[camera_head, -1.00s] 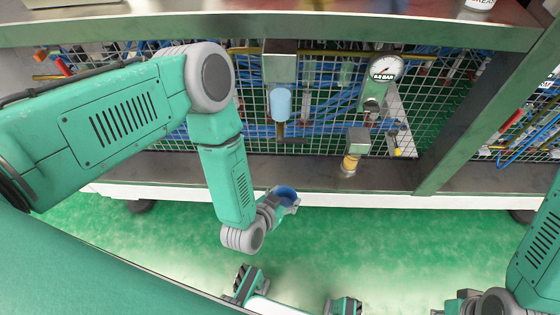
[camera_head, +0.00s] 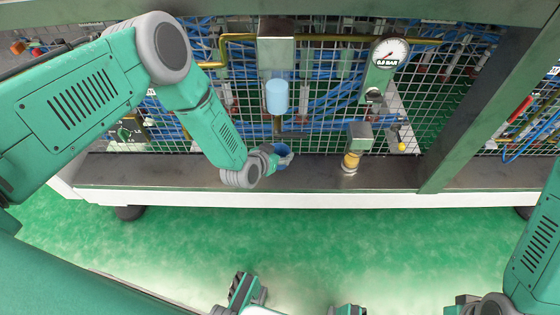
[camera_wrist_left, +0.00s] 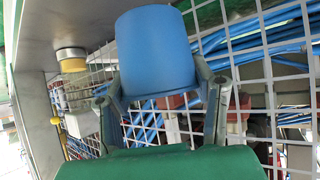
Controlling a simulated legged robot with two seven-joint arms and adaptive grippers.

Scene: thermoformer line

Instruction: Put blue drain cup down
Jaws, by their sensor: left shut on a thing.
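The blue drain cup (camera_head: 283,153) is in my left gripper (camera_head: 284,161), low in front of the mesh panel and over the metal ledge of the machine. In the left wrist view the cup (camera_wrist_left: 155,48) is large, with the two fingers of my left gripper (camera_wrist_left: 165,88) shut on its sides. I cannot tell whether the cup touches the ledge. Its lower side is partly hidden by my gripper in the head view.
A filter unit with a light-blue bowl (camera_head: 277,97) hangs just above the cup. A pressure gauge (camera_head: 389,53) is to the right.

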